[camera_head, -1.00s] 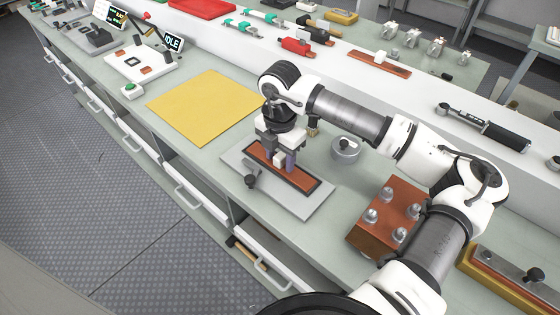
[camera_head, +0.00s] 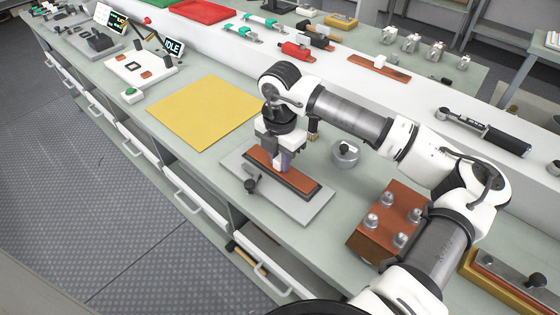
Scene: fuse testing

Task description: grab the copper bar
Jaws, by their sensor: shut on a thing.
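The copper bar (camera_head: 299,181) is a flat reddish-brown strip at the grey plate fixture (camera_head: 312,207) on the bench. My gripper (camera_head: 281,165) points straight down over the middle of the bar, with its fingers shut on it. The bar's long edges run from upper left to lower right. A dark border shows along its near side and right end. The bar looks level and maybe slightly raised; I cannot tell whether it is clear of the fixture. The fingers hide the middle of the bar.
A black-knobbed clamp (camera_head: 250,185) stands at the fixture's near edge. A round metal piece (camera_head: 345,153) and a copper block with bolts (camera_head: 388,222) are to the right. A yellow mat (camera_head: 205,111) lies clear at left. A raised white shelf (camera_head: 345,84) runs behind.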

